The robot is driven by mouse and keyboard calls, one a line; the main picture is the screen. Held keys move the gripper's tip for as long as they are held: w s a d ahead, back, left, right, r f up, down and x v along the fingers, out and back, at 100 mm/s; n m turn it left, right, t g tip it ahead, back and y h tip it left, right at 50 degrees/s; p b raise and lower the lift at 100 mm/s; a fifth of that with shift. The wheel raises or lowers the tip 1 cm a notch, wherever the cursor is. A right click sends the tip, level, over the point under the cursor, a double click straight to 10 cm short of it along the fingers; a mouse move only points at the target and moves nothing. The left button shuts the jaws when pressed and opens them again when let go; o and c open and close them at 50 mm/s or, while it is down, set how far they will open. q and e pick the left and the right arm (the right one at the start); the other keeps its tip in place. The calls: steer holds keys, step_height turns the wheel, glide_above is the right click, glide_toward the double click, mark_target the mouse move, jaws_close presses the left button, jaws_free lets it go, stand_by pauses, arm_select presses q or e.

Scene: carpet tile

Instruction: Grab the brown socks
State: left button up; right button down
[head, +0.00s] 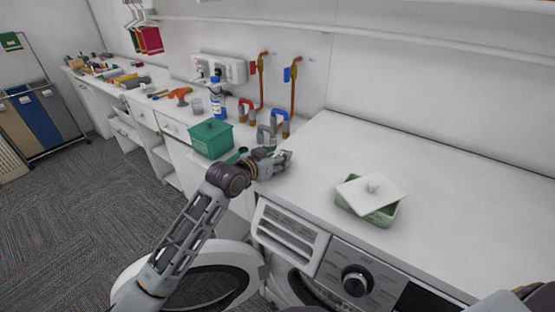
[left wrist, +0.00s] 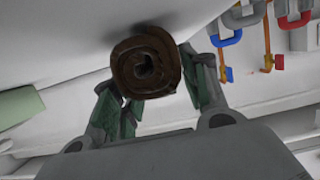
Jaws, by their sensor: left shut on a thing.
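The brown socks (left wrist: 146,66) are a rolled bundle, seen end-on with the spiral showing in the left wrist view. My left gripper (left wrist: 160,88) has its two green-padded fingers on either side of the roll and is shut on it. In the head view my left gripper (head: 284,160) is over the left part of the white counter, just right of a green box. The socks cannot be made out in the head view, where the gripper hides them. My right gripper is not in view.
A pale green dish (head: 378,216) with a tilted white lid (head: 370,191) is on the counter to the right. Pipes and large padlock shapes (head: 281,124) are behind. The counter (head: 440,170) is mostly clear; a washer (head: 350,278) is below.

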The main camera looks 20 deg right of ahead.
arm_select(q)
steer(key=shift+r, duration=5)
steer(key=shift+d, duration=0.1)
